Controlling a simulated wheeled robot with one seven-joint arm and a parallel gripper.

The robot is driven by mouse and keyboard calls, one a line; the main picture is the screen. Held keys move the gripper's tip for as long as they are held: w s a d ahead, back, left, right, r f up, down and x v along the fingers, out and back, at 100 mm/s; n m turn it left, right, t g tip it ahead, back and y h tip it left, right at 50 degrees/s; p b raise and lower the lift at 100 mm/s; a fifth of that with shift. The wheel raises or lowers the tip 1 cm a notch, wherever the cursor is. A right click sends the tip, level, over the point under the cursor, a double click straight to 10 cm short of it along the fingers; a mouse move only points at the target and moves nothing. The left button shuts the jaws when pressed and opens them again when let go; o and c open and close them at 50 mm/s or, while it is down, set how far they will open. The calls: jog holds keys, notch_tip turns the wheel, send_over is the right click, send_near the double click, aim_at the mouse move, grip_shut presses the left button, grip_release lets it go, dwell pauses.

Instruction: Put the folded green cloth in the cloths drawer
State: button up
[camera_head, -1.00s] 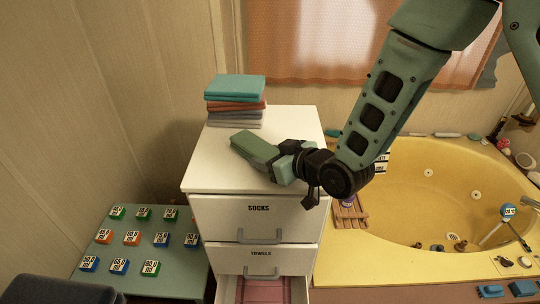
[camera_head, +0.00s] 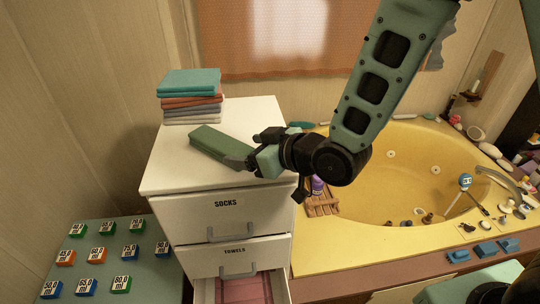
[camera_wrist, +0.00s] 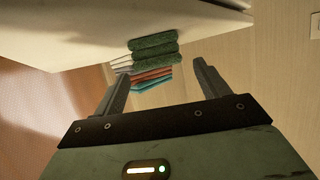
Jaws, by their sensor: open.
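The folded green cloth (camera_head: 220,145) lies on the white dresser top (camera_head: 262,112), in front of a stack of folded cloths (camera_head: 190,101). My gripper (camera_head: 246,160) is open at the cloth's right end. In the wrist view, the green cloth (camera_wrist: 153,47) shows between the two spread fingers of my gripper (camera_wrist: 163,68), seemingly just beyond the tips. Whether they touch it I cannot tell. The drawers labelled SOCKS (camera_head: 228,218) and TOWELS (camera_head: 238,258) are shut. The drawer below (camera_head: 205,291) is pulled out, with something pink inside; no label of it shows.
The yellow jet tub (camera_head: 400,190) is on the right, with bottles and small items on its rim. A wooden rack (camera_head: 322,205) sits near the dresser's right side. A low green table (camera_head: 150,262) with several labelled coloured blocks stands at the left.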

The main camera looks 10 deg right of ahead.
jog(key=shift+r+p+v, duration=0.2)
jog(key=shift+p+v, duration=0.35)
jog(key=shift+v, duration=0.35)
jog(key=p, duration=0.4)
jog(key=shift+s+d+r, duration=0.25)
jog(key=shift+d, duration=0.05)
jog(key=p+v, duration=0.1)
jog(key=p, duration=0.4)
jog(key=shift+s+d+r, duration=0.15)
jog(key=shift+s, duration=0.1)
jog(key=s+d+p, duration=0.1)
jog(key=p, duration=0.3)
jog(key=shift+s+r, duration=0.1)
